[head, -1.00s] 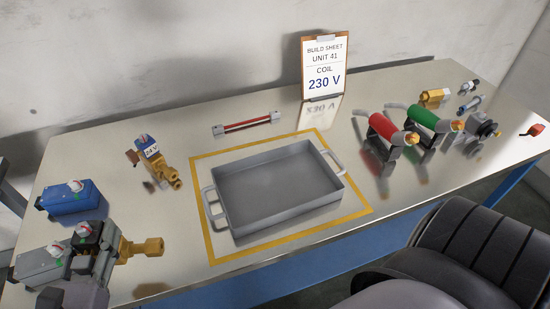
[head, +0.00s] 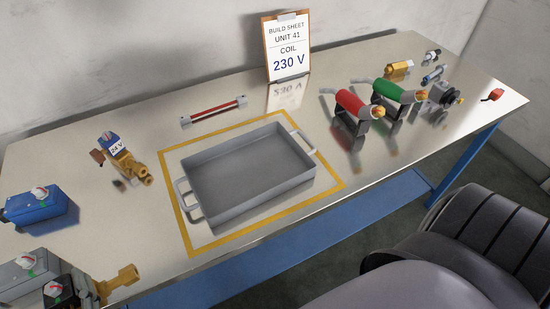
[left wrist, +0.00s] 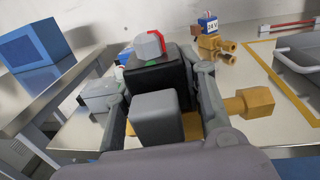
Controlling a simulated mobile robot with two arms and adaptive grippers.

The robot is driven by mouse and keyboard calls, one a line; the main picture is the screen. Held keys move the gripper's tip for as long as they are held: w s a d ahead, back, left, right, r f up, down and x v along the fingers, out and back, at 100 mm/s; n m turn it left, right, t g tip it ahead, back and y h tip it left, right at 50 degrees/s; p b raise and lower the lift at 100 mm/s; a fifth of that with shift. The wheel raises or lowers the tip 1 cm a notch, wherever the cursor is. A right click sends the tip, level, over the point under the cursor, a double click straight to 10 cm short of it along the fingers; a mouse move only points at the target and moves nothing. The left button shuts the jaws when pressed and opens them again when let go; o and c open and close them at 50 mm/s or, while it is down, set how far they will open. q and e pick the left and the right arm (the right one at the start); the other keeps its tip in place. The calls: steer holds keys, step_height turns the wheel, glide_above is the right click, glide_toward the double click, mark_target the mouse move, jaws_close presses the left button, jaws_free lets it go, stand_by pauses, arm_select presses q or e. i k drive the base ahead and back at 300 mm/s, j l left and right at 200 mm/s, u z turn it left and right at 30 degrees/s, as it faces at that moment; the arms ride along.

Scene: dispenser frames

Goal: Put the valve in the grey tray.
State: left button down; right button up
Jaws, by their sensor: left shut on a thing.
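My left gripper (left wrist: 165,112) is shut on a valve with a black coil (left wrist: 157,80), a grey and red cap on top and a brass port (left wrist: 245,103) pointing right. In the head view the held valve's brass port (head: 120,281) shows at the bottom left, where the frame edge cuts off most of the gripper. No label on the held valve is readable. I cannot tell its height over the table. The grey tray (head: 185,200) is empty, to the upper right of the gripper, inside a yellow outline. My right gripper is out of view.
A brass valve marked 24 V (head: 122,160) lies left of the tray. A blue unit (head: 38,205) and a grey unit (head: 20,282) stand at the left. A build sheet (head: 287,48) reads coil 230 V. Red (head: 352,103) and green (head: 392,89) tools stand right of the tray.

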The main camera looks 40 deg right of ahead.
mark_target(210, 194)
steer(key=z, duration=0.45)
steer(key=j+z, duration=0.15)
steer(key=z, duration=0.25)
steer(key=j+z, duration=0.1)
steer(key=z, duration=0.75)
steer(key=k+j+z, duration=0.2)
steer(key=j+z, duration=0.25)
steer(key=k+j+z, duration=0.2)
steer(key=z, duration=0.25)
steer(key=k+j+z, duration=0.15)
steer(key=k+z, duration=0.3)
steer(key=k+j, duration=0.15)
steer(key=k, duration=0.25)
steer(key=k+j, duration=0.15)
steer(key=k, duration=0.3)
steer(key=i+z, duration=0.05)
